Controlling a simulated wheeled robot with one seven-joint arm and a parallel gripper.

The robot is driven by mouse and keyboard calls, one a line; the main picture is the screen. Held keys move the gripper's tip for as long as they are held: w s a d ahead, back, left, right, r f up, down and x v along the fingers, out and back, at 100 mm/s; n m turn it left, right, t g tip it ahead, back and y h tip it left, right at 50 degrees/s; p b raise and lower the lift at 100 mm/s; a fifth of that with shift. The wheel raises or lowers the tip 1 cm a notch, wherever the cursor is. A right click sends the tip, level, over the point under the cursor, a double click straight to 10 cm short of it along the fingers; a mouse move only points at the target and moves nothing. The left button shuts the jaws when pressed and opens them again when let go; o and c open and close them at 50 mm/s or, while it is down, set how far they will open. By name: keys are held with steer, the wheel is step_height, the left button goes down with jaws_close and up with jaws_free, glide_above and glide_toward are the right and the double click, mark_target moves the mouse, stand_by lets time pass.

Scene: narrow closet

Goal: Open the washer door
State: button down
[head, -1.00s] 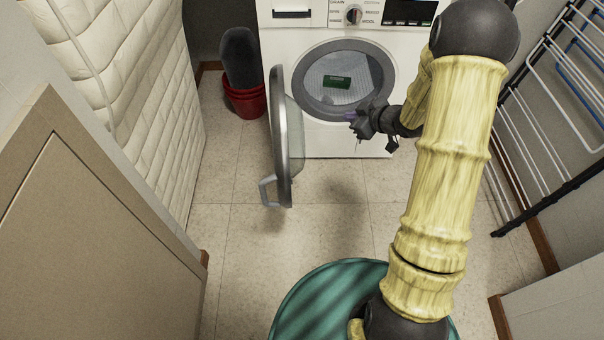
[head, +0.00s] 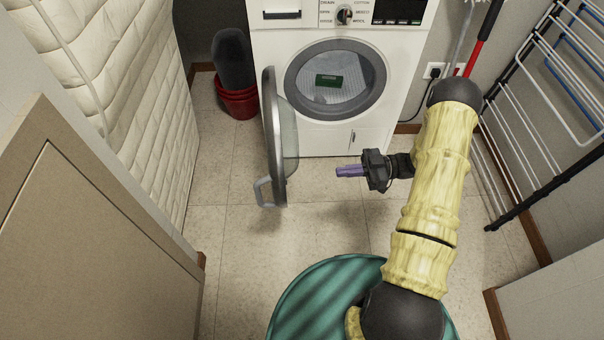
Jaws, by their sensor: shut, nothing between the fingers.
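The white washer (head: 333,138) stands at the back. Its round door (head: 270,130) stands wide open, swung out to the left, with a grey handle (head: 264,192) at its free edge. The opening with its grey rim (head: 378,78) is uncovered, and a green box (head: 329,81) shows inside the drum. My gripper (head: 338,172) is in front of the washer, to the right of the door and apart from it. Its purple fingers point left and are shut with nothing between them.
Red buckets (head: 238,103) with a dark object stand left of the washer. A drying rack (head: 520,130) leans along the right wall. A quilted white surface (head: 140,90) and a beige panel (head: 95,240) line the left. The floor before the washer is clear.

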steer(key=a+b, duration=0.3)
steer(key=a, duration=1.1)
steer(key=shift+s+b, duration=0.3)
steer(key=shift+s, duration=0.1)
